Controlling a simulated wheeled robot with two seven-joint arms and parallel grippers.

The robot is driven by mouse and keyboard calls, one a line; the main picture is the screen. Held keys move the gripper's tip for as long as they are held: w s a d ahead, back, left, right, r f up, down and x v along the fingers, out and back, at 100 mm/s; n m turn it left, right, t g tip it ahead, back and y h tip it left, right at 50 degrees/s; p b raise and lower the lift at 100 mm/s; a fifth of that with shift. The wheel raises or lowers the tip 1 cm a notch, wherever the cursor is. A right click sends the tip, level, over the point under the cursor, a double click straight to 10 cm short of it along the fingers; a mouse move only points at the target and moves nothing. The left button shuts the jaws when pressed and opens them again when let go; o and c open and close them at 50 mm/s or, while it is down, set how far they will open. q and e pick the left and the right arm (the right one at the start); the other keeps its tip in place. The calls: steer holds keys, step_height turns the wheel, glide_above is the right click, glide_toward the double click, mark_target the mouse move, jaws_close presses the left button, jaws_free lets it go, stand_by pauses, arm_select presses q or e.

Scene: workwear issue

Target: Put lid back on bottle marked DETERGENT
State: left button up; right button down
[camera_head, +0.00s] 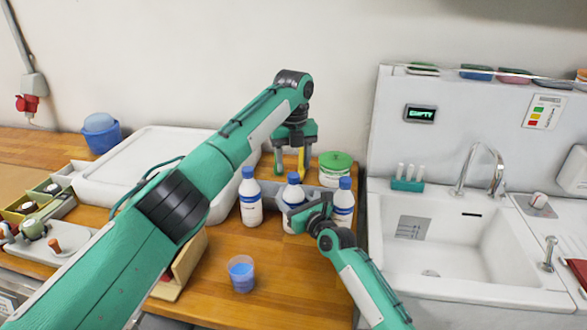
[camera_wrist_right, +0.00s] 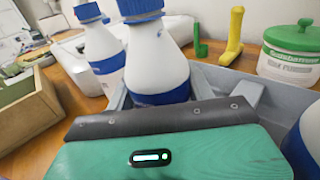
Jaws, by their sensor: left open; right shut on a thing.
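Three white bottles with blue caps stand in a row: a left bottle (camera_head: 250,199), a middle bottle (camera_head: 292,194) and a right bottle (camera_head: 344,205). A blue cap (camera_wrist_right: 140,8) sits on top of the middle bottle (camera_wrist_right: 158,60); I cannot tell how tightly. No DETERGENT marking is readable. My right gripper (camera_head: 308,212) is shut on the middle bottle's lower body, which stands upright. My left gripper (camera_head: 290,168) points down, open and empty, just above and behind that cap. Its green and yellow fingers also show in the right wrist view (camera_wrist_right: 217,46).
A grey bin (camera_head: 268,190) surrounds the bottles' area. A green-lidded tub (camera_head: 335,168) stands behind the right bottle. A cup of blue liquid (camera_head: 241,273) stands in front. The sink (camera_head: 475,245) lies right. Bare wooden counter (camera_head: 290,305) shows at the front.

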arm_select(q)
step_height(320, 180, up, 9)
steer(key=shift+r, duration=0.1)
stand_by(0.3)
arm_select(e)
steer(key=shift+c, duration=2.3)
jaws_free()
arm_select(q)
steer(key=shift+f+b, duration=0.4)
arm_select(e)
steer(key=v, duration=1.3)
steer(key=shift+s+d, duration=0.25)
steer(key=shift+s, duration=0.05)
